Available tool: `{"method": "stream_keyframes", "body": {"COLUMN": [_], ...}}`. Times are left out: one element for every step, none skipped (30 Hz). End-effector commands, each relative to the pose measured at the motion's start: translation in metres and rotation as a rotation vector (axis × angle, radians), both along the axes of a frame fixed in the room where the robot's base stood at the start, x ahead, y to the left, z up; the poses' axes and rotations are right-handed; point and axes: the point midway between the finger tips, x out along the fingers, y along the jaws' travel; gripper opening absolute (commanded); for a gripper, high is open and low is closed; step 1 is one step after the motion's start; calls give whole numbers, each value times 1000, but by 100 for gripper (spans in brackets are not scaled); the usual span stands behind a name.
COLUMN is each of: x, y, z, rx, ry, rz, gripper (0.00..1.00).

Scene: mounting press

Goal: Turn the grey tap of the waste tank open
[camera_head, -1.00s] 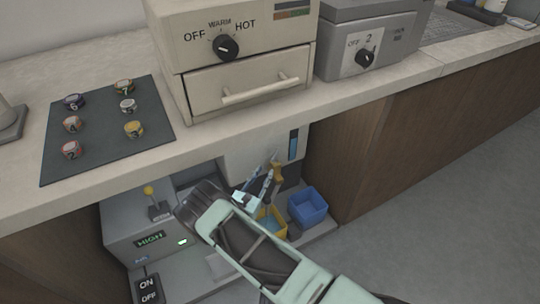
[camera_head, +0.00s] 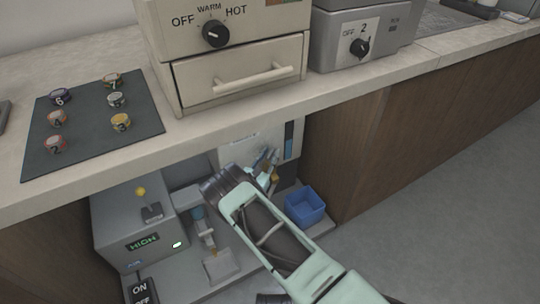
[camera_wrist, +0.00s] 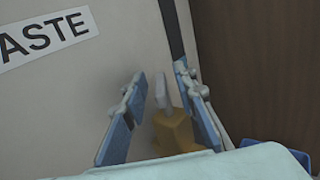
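The waste tank (camera_head: 232,156) is a pale box under the counter with a blue level strip. Its "WASTE" label and front panel (camera_wrist: 75,95) fill the left of the wrist view. The tap has a brass-yellow body (camera_wrist: 177,132) and a small grey handle (camera_wrist: 160,90) standing roughly upright. My gripper (camera_wrist: 163,108) is open, with one blue finger on each side of the handle; I see a gap on both sides. In the head view my gripper (camera_head: 264,163) is at the tank's front, and my wrist and arm hide most of the tap.
A blue bin (camera_head: 304,207) stands right of my arm, close to the wooden cabinet side (camera_head: 345,165). A grey machine (camera_head: 135,220) with a lit "HIGH" display stands to the left. The counter edge (camera_head: 235,122) overhangs the space where my gripper is.

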Motion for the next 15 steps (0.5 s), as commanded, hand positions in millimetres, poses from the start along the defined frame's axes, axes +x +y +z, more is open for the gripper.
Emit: {"method": "stream_keyframes", "body": {"x": [0,0,0,0,0,0,0,0,0,0,0,0,0,0,0], "y": [0,0,0,0,0,0,0,0,0,0,0,0,0,0,0], "z": [0,0,0,0,0,0,0,0,0,0,0,0,0,0,0], "rx": [0,0,0,0,0,0,0,0,0,0,0,0,0,0,0], "ry": [0,0,0,0,0,0,0,0,0,0,0,0,0,0,0], "rz": [0,0,0,0,0,0,0,0,0,0,0,0,0,0,1], "gripper": [26,24,20,16,13,8,5,2,0,0,0,0,0,0,0]}}
